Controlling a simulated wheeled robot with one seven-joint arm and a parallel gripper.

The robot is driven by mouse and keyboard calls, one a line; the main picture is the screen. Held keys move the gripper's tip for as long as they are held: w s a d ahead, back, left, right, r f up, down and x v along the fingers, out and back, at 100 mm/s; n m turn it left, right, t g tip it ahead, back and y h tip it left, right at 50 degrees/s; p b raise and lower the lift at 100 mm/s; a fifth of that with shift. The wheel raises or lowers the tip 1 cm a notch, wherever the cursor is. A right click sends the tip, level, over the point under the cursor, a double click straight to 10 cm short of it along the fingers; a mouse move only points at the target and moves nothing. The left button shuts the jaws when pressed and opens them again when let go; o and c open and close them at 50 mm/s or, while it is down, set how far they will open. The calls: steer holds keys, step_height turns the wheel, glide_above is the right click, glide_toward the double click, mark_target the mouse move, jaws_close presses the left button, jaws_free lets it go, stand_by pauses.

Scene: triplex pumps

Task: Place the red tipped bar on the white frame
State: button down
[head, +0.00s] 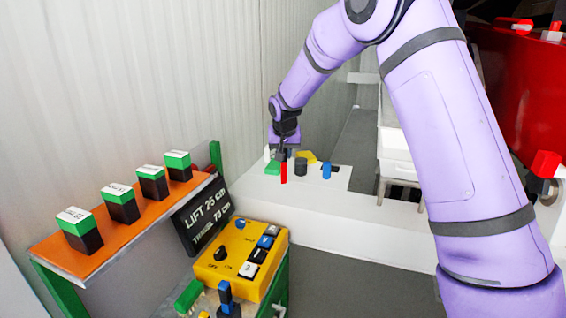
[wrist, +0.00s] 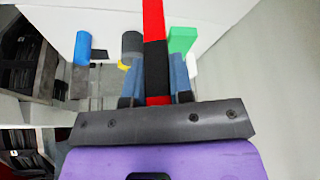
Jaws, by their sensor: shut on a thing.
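A bar with red ends and a black middle, the red tipped bar (head: 284,172), hangs upright below my gripper (head: 283,152) in the head view. In the wrist view the bar (wrist: 155,62) sits between the blue-grey fingers of my gripper (wrist: 157,82), which is shut on it. The bar is in front of or above a white surface with small blocks; I cannot tell whether its low end touches anything. A white frame-like structure (head: 397,160) stands right of the white surface, partly hidden by my arm; I cannot tell if it is the task's white frame.
The white surface (head: 325,217) holds a green block (head: 273,168), a dark cylinder (head: 301,167), a blue cylinder (head: 326,171) and a yellow piece (head: 306,156). An orange shelf (head: 128,238) with several green-black blocks and a yellow control box (head: 238,262) stand at left. A corrugated wall rises behind.

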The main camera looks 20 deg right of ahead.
steer(key=shift+s+x, duration=0.15)
steer(key=shift+x, duration=0.75)
steer(key=shift+s+x, duration=0.2)
steer(key=shift+x, duration=0.7)
steer(key=shift+a+f, duration=0.2)
steer(key=shift+f, duration=0.05)
steer(key=c, duration=1)
jaws_free()
steer(key=v, duration=1.2)
